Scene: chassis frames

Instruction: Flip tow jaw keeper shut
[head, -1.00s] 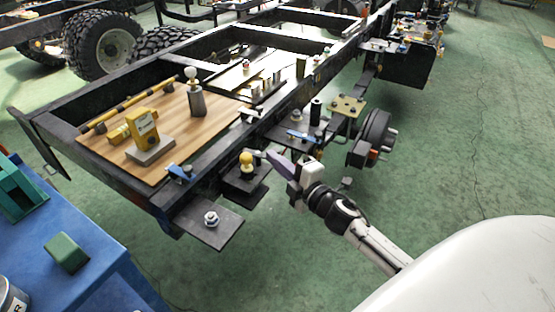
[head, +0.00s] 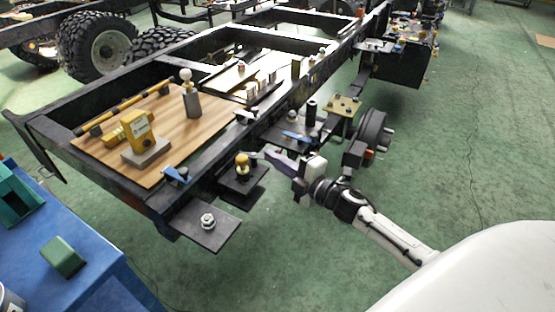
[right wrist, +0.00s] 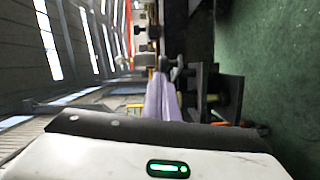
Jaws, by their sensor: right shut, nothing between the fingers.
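The tow jaw (head: 240,181) is a pair of dark plates, one above the other, on the near right side of the chassis frame. A yellow-knobbed pin (head: 242,161) stands on its upper plate. A small pale piece beside the knob may be the keeper, but I cannot tell its position clearly. My right gripper (head: 268,156) is shut and empty, its lavender fingers pointing at the jaw from the right, just beside the knob. In the right wrist view the shut fingers (right wrist: 160,98) are left of the dark jaw plates (right wrist: 233,97). My left gripper is out of view.
A flat dark plate with a bolt (head: 208,222) sticks out in front of the jaw. A wooden board (head: 160,165) with fittings lies on the frame. Green floor is open at the front.

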